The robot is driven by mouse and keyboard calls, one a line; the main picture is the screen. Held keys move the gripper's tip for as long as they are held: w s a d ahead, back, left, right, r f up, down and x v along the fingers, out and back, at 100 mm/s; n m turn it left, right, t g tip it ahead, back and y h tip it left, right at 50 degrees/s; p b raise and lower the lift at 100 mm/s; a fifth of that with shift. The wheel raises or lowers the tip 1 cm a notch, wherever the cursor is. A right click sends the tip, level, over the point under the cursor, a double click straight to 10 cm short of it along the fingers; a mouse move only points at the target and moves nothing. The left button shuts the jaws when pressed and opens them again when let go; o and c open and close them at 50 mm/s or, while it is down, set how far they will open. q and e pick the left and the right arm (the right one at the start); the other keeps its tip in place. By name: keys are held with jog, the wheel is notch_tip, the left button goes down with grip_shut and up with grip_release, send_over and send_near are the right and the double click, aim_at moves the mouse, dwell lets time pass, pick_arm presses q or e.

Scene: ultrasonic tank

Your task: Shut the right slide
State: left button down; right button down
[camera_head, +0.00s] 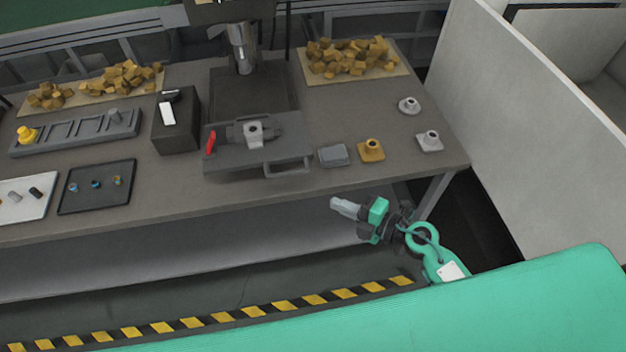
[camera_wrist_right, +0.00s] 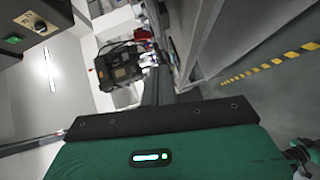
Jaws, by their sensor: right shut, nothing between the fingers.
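A dark grey slab (camera_head: 225,158) carrying a small vise (camera_head: 253,133) with a red handle sits on the bench in front of a press-like machine (camera_head: 243,50). A bar handle (camera_head: 288,171) sticks out at the right of the slab's front; it is the only slide-like part I see, and I cannot tell how far out it stands. My right gripper (camera_head: 338,205) is shut and empty, below and in front of the bench edge, right of the handle and apart from it. The wrist view shows neither handle nor fingertips clearly. My left gripper is not in view.
Right of the slab are a grey block (camera_head: 333,155), an orange flanged part (camera_head: 371,150) and grey flanged parts (camera_head: 429,141). A black box (camera_head: 176,128) and dark tray (camera_head: 97,187) are left. A white partition (camera_head: 540,110) stands right. The floor before the bench is clear.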

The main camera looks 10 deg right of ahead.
aim_at(292, 125)
jog(key=w+d+p+x, duration=0.2)
jog(key=x, duration=1)
jog(key=shift+w+a+f, duration=0.2)
jog(key=shift+a+f, duration=0.1)
jog(key=shift+w, duration=0.1)
jog(key=shift+w, duration=0.2)
jog(key=w, duration=0.8)
jog(key=shift+w, duration=0.15)
jog(key=w+b, duration=0.4)
jog(key=w, duration=0.7)
jog(key=shift+f, duration=0.15)
jog(key=shift+w+b, duration=0.25)
jog(key=shift+b, duration=0.1)
jog(key=shift+w+d+r, duration=0.1)
jog(key=shift+r, duration=0.35)
